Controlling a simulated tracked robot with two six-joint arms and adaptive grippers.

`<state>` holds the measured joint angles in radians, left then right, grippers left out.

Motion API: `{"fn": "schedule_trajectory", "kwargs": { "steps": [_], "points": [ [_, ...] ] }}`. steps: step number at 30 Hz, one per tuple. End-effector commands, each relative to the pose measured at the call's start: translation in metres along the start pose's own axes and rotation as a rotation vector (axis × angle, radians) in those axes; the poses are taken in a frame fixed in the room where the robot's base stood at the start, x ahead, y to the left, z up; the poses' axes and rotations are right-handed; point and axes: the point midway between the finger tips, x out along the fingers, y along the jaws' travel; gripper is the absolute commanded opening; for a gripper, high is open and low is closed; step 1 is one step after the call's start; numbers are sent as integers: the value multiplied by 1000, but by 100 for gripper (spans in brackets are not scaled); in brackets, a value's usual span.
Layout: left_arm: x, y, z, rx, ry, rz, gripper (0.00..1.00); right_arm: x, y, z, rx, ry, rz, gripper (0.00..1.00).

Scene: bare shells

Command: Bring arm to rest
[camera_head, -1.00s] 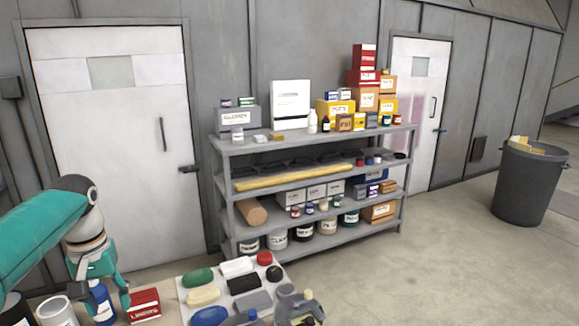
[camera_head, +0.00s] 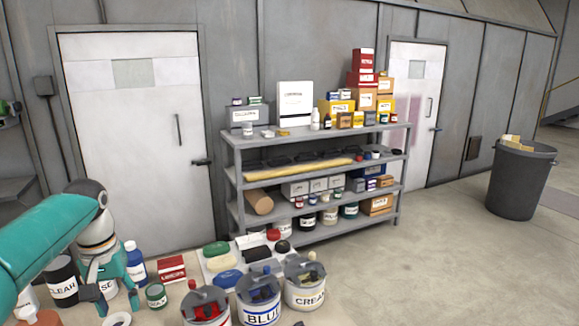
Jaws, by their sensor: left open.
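My left arm, a teal link with a grey and white wrist, comes in from the left edge in the head view. My left gripper (camera_head: 111,290) points down at the lower left, over the table's left part. It is open, with its fingers apart and nothing seen held between them. A white can (camera_head: 108,285) lettered "SE" shows partly behind and between the fingers; I cannot tell whether they touch it. My right arm and gripper are not in view.
Near the gripper are a dark "CLEAR" can (camera_head: 62,284), a blue bottle (camera_head: 136,263), a green jar (camera_head: 156,295) and a red box (camera_head: 172,269). Red, blue and cream buckets (camera_head: 305,284) stand to the right. A loaded shelf (camera_head: 236,185) stands behind; open floor lies right.

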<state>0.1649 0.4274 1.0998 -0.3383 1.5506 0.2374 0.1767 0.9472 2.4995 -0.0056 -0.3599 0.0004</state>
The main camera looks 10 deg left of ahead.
Motion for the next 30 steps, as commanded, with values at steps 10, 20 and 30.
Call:
{"fn": "schedule_trajectory", "kwargs": {
  "steps": [10,20,30],
  "points": [
    [83,42,-7,100,-9,54,51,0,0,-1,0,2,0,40],
    [226,113,33,222,-36,176,51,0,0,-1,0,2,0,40],
    [375,166,189,249,-61,327,51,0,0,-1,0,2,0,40]
  ]
}}
